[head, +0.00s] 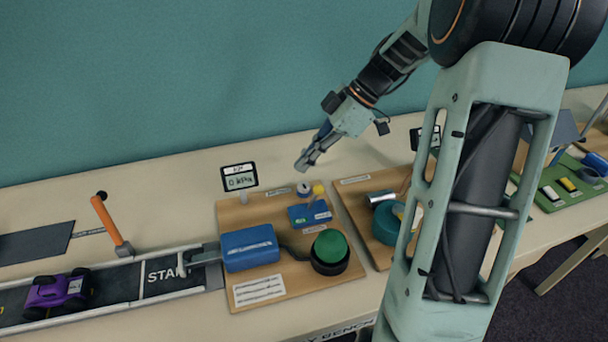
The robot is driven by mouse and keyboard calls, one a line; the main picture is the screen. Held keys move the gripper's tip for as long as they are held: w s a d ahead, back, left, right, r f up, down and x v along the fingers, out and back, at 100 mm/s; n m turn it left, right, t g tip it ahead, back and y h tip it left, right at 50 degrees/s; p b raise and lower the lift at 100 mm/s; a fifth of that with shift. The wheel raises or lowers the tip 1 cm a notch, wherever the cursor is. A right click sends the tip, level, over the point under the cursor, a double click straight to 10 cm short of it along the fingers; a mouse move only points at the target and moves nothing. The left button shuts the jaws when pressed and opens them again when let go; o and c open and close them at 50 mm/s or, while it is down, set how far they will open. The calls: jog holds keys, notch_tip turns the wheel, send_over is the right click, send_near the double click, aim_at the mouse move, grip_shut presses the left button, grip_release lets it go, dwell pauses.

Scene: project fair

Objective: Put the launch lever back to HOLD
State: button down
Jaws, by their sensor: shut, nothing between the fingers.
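An orange lever (106,219) with a dark knob stands beside the track at the left, close to the START marking. It leans up and to the left from a grey foot. Any HOLD marking by it cannot be read. My gripper (302,166) is shut and empty. It is above the back of the table, to the right of the lever and well apart from it, pointing down and left.
A purple toy car (58,290) sits on the dark track (116,284). A wooden board (290,288) carries a blue box (250,247), a green dome button (330,247) and a small display (239,177). More exhibits stand at the right. A teal wall rises behind.

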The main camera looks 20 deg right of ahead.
jog(key=d+v, duration=0.1)
jog(key=v, duration=0.5)
jog(key=shift+f, duration=0.3)
jog(key=shift+w+d+f, duration=0.1)
jog(key=shift+w+d, duration=0.05)
